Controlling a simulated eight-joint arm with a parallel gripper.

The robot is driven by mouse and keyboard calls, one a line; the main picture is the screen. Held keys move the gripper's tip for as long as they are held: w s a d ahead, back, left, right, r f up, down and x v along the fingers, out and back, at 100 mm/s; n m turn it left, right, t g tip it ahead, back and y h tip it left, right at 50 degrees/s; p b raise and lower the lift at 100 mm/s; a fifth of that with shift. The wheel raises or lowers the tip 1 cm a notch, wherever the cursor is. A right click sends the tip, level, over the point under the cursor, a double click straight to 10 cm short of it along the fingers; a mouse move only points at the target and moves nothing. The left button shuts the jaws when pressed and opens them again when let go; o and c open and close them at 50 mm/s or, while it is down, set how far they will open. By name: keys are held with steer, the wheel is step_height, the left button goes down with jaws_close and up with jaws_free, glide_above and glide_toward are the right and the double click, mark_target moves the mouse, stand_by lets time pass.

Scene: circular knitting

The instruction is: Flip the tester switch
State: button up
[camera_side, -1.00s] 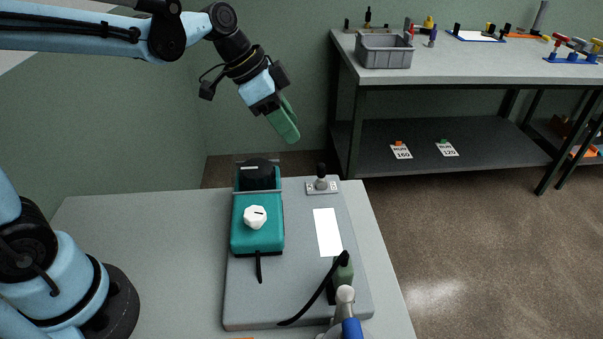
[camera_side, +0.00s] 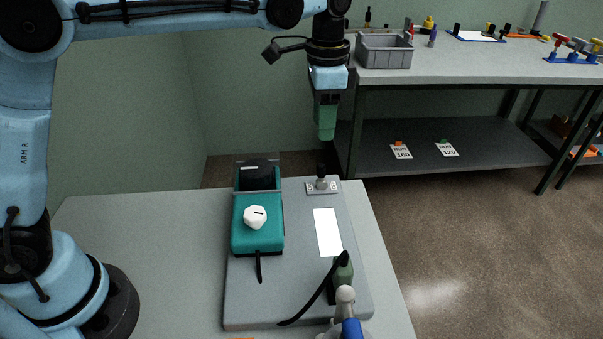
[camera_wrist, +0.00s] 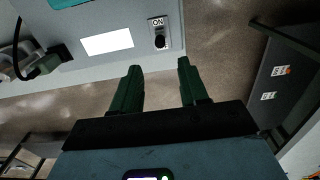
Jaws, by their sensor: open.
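The tester switch (camera_side: 322,180) is a small black lever on a light metal plate at the far right corner of the grey board. In the wrist view the switch (camera_wrist: 159,38) shows beside an "ON" label, beyond my fingertips. My gripper (camera_side: 326,137) points down above the switch in the side view, with a gap between them. In the wrist view my gripper (camera_wrist: 159,68) has its two green fingers apart with nothing between them. The teal tester (camera_side: 257,225) with a white knob and a black top part sits on the board left of the switch.
The grey board (camera_side: 300,290) lies on the light table (camera_side: 150,220). A white card (camera_side: 328,232) lies on it, and a green part with a black cable (camera_side: 343,272) stands near its front. A workbench (camera_side: 480,75) with a grey bin (camera_side: 384,50) stands behind.

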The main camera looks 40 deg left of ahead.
mark_target(321, 164)
step_height(321, 164, down, 9)
stand_by(0.4)
steer(key=shift+c, duration=0.4)
jaws_close()
